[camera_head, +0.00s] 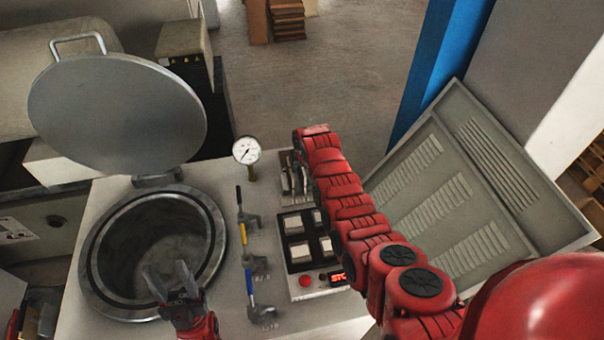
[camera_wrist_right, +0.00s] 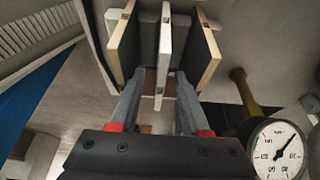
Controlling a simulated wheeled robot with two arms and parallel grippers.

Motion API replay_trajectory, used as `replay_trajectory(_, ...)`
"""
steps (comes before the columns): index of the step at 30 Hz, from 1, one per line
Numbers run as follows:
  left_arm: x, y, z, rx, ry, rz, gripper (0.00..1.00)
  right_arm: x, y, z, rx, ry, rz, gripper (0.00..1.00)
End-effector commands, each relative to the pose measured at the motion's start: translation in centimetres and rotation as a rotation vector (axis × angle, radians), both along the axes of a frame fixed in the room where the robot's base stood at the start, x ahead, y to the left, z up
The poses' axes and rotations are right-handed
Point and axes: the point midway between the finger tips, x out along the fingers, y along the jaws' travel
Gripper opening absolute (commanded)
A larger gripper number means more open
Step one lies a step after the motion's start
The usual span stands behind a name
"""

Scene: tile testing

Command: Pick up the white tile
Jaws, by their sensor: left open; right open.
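The white tile (camera_wrist_right: 165,40) stands on edge in the right wrist view, between two dark tiles with tan edges, one on its left (camera_wrist_right: 121,40) and one on its right (camera_wrist_right: 197,50). My right gripper (camera_wrist_right: 160,78) is open, with one finger on each side of the white tile's near end. I cannot tell whether the fingers touch it. In the head view my right gripper (camera_head: 294,180) is small and partly hidden by my red arm beside the pressure gauge. My left gripper (camera_head: 168,278) is open and empty over the round vessel's opening.
The round vessel (camera_head: 93,275) is open, its grey lid (camera_head: 115,112) raised. A pressure gauge (camera_head: 246,151), which also shows in the right wrist view (camera_wrist_right: 277,150), stands near the tiles. Coloured lever valves (camera_head: 248,258) and a switch panel (camera_head: 300,262) are in front of it.

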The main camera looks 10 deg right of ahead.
Motion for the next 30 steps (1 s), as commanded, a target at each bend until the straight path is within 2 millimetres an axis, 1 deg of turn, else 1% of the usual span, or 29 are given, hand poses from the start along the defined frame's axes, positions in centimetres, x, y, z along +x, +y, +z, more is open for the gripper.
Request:
replay_trajectory(2,0.0,0.0,0.4,0.000,0.000,0.000,0.50,0.0,0.0,-0.5,-0.001,0.008,0.000,0.46)
replay_trajectory(4,0.0,0.0,-0.1,0.000,0.000,0.000,0.50,0.4,0.0,-1.0,-0.002,0.002,0.002,0.46)
replay_trajectory(10,0.0,0.0,-0.4,0.000,0.000,0.000,0.50,0.7,0.0,-2.2,-0.002,0.006,0.001,0.46)
replay_trajectory(14,0.0,0.0,-0.5,0.000,0.000,0.000,0.50,1.0,0.0,-2.3,0.000,0.000,0.000,0.46)
replay_trajectory(30,0.0,0.0,-0.6,0.000,0.000,0.000,0.50,0.9,0.0,-2.6,0.000,0.001,-0.001,0.46)
